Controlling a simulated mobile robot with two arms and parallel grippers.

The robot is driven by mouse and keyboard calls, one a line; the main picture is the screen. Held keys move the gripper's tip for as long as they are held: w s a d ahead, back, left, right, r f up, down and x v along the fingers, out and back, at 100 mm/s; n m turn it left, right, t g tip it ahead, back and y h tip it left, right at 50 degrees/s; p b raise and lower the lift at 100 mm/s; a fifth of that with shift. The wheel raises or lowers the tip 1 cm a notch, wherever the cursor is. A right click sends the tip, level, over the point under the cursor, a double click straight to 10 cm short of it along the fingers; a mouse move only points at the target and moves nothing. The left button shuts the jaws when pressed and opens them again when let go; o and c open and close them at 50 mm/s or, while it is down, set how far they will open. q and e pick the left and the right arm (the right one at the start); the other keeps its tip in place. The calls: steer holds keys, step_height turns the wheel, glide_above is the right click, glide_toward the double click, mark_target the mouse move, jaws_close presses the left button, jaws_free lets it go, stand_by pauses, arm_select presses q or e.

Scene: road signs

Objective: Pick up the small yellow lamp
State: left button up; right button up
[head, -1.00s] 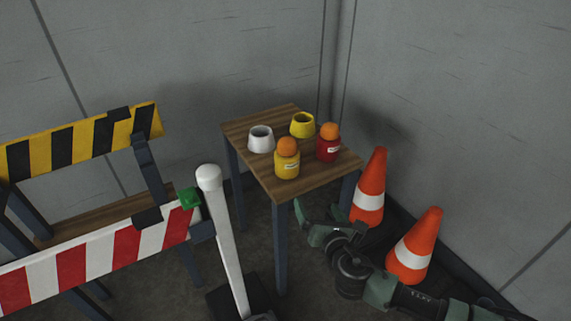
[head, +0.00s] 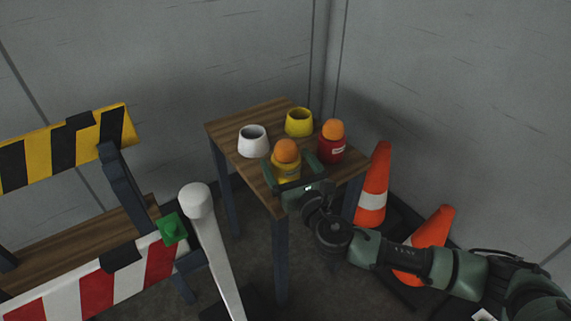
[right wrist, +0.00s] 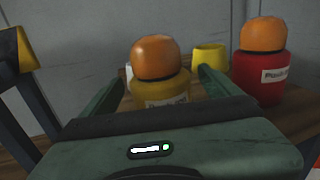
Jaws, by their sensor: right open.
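The small yellow lamp (head: 285,165) has an orange dome on a yellow base and stands upright near the table's front edge. In the right wrist view the lamp (right wrist: 160,72) is straight ahead, with its label partly hidden behind my gripper body. My right gripper (head: 291,172) is open, with one finger on each side of the yellow base; the fingers also show in the right wrist view (right wrist: 160,90). I cannot tell whether they touch it. A red lamp (head: 331,146) with an orange dome stands just right of the right finger. My left gripper is not in view.
The wooden table (head: 232,127) also holds a white cup-like piece (head: 252,142) and a yellow one (head: 299,123). A white post (head: 205,225) and striped barriers (head: 95,290) stand at the left.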

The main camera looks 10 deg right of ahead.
mark_target(282, 141)
steer(key=w, duration=0.4)
steer(key=shift+a+f+b, duration=0.1)
steer(key=shift+a+b, duration=0.25)
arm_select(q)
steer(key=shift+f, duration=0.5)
arm_select(e)
steer(key=c, duration=1.8)
